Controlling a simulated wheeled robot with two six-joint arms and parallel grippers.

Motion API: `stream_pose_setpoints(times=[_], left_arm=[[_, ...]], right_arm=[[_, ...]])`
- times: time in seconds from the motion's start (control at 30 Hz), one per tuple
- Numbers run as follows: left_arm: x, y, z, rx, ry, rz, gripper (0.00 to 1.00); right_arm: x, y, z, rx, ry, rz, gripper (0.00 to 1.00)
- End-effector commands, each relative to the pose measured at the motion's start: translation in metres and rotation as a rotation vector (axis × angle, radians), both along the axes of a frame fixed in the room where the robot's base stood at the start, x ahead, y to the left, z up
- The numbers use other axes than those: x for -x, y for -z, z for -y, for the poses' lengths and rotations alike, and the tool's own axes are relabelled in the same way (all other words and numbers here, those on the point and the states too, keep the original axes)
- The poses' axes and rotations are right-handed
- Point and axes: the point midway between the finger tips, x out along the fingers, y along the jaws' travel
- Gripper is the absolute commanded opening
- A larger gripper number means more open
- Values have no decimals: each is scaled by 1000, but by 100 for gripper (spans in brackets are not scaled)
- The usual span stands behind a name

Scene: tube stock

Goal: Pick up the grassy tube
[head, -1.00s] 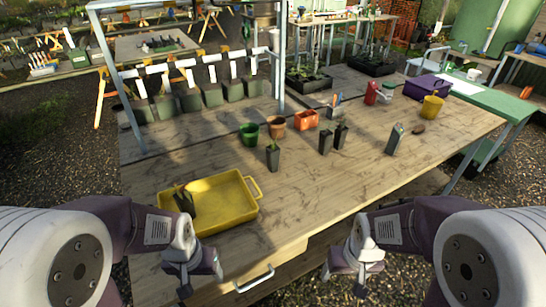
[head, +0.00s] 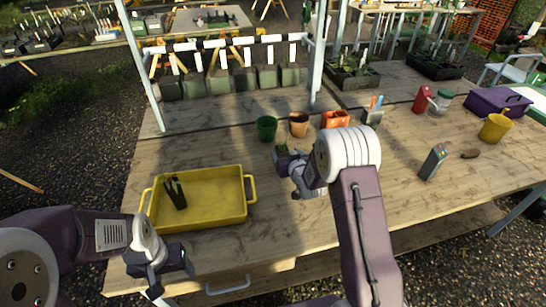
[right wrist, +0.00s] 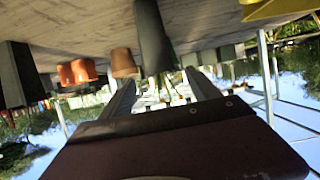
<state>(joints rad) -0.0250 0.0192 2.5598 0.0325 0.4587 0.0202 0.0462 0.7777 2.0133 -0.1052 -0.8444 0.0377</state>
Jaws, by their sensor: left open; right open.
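A dark tube with thin green leaves (right wrist: 155,38) stands in the upside-down right wrist view, ahead of my right gripper (right wrist: 160,80). The open fingers lie on either side of its leafy end, and I see no grip on it. In the head view my right gripper (head: 284,165) hides most of this tube; a bit of green (head: 281,147) shows above it. Another dark tube (right wrist: 20,76) is at the left of the wrist view. A dark tube with a plant (head: 176,192) leans in the yellow tray (head: 222,218). My left gripper (head: 172,276) is open and empty before the table.
A green pot (head: 267,128), a terracotta pot (head: 299,124) and an orange container (head: 335,119) stand behind my right gripper. A grey tube-like pack (head: 433,162) and a yellow pot (head: 495,128) are to the right. My right arm hides part of the table.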

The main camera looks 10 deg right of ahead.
Motion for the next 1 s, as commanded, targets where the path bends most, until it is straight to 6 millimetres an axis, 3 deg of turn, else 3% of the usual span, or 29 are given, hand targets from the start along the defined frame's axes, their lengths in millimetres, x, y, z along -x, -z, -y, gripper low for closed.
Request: stream_pose_setpoints(times=[0.17, 0.4, 0.57, 0.8, 1.0], left_arm=[[0, 0, 0, 0, 0, 0, 67], [0, -5, 0, 0, 0, 0, 67], [0, -5, 0, 0, 0, 0, 67], [0, -11, 0, 0, 0, 0, 67], [0, -11, 0, 0, 0, 0, 67]], right_arm=[[0, 9, 2, -1, 5, -15, 71], [-30, 21, 1, 0, 4, -15, 71], [-35, 23, 1, -1, 5, -16, 71], [-70, 34, -1, 0, 4, -15, 71], [-83, 40, -1, -1, 5, -15, 71]])
